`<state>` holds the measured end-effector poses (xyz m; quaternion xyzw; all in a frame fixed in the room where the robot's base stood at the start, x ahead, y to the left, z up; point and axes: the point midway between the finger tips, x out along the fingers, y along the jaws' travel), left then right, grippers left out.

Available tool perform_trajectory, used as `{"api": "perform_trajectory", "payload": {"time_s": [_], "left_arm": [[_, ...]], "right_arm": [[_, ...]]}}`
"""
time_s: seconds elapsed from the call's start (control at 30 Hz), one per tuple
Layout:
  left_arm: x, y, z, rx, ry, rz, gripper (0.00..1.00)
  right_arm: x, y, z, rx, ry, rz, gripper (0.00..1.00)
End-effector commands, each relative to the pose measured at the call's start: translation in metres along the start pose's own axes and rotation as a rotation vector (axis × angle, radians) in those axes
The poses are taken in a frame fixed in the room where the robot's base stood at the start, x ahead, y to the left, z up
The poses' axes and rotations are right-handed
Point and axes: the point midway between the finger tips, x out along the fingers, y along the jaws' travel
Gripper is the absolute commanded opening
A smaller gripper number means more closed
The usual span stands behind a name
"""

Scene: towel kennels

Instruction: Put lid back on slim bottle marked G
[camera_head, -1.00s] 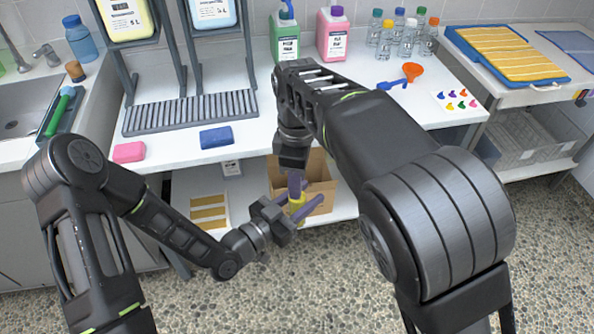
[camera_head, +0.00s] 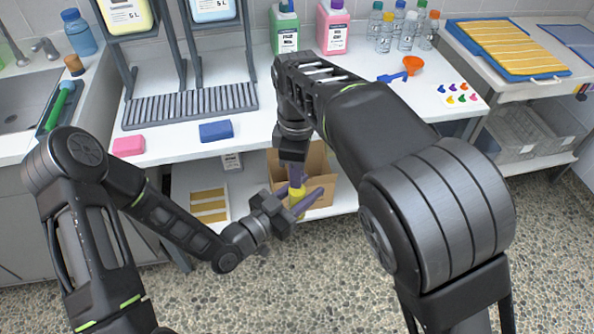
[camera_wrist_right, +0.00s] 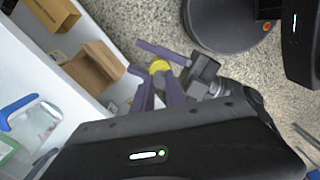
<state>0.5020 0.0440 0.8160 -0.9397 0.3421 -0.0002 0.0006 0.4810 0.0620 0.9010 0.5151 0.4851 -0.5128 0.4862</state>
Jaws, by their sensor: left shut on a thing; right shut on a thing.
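My left gripper (camera_head: 299,197) and my right gripper (camera_head: 296,183) meet in front of the lower shelf, with purple fingers close together. A small yellow piece (camera_head: 297,193) shows between the fingers, just under the right ones. In the right wrist view it is a round yellow top (camera_wrist_right: 159,67), by the tips of my right gripper (camera_wrist_right: 157,82) and between the left fingers. It looks like the lid. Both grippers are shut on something. The slim bottle is mostly hidden by the fingers, and no G mark is readable. I cannot tell whether lid and bottle touch.
An open cardboard box (camera_head: 318,165) stands on the lower shelf right behind the grippers. On the counter are a blue sponge (camera_head: 216,131), a pink sponge (camera_head: 128,145), an orange funnel (camera_head: 412,65) and several clear bottles with coloured caps. The floor in front is clear.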

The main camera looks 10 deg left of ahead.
Motion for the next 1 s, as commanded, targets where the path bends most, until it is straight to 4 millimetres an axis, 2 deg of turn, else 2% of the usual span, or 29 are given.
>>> {"api": "perform_trajectory", "payload": {"time_s": [0.17, 0.27, 0.37, 0.7, 0.77, 0.9, 0.93, 1.0], "left_arm": [[0.0000, 0.0005, -0.0004, 0.000, 0.001, 0.001, 0.00], [0.0000, 0.0005, -0.0004, 0.000, 0.001, 0.001, 0.00], [0.0000, 0.0006, -0.0003, 0.000, 0.001, 0.001, 0.00], [0.0000, 0.0007, -0.0003, 0.000, 0.001, 0.002, 0.00], [0.0000, 0.0008, -0.0003, 0.000, 0.001, 0.002, 0.00], [0.0000, 0.0008, -0.0003, 0.000, 0.001, 0.002, 0.00], [0.0000, 0.0008, -0.0003, 0.000, 0.001, 0.002, 0.00], [0.0000, 0.0008, -0.0003, 0.000, 0.001, 0.002, 0.00]], "right_arm": [[-0.0003, 0.0006, 0.0001, 0.032, 0.001, 0.002, 0.00], [-0.0003, 0.0005, -0.0002, 0.137, 0.001, 0.002, 0.00], [-0.0004, 0.0008, 0.0000, 0.330, 0.001, 0.003, 0.00], [0.0000, 0.0011, 0.0001, 1.191, 0.000, 0.004, 0.00], [0.0001, 0.0011, 0.0002, 1.301, 0.000, 0.004, 0.00], [0.0002, 0.0011, 0.0001, 1.301, 0.000, 0.004, 0.00], [0.0002, 0.0011, 0.0001, 1.300, 0.000, 0.004, 0.18], [0.0002, 0.0011, 0.0001, 1.300, -0.001, 0.004, 0.23]]}}
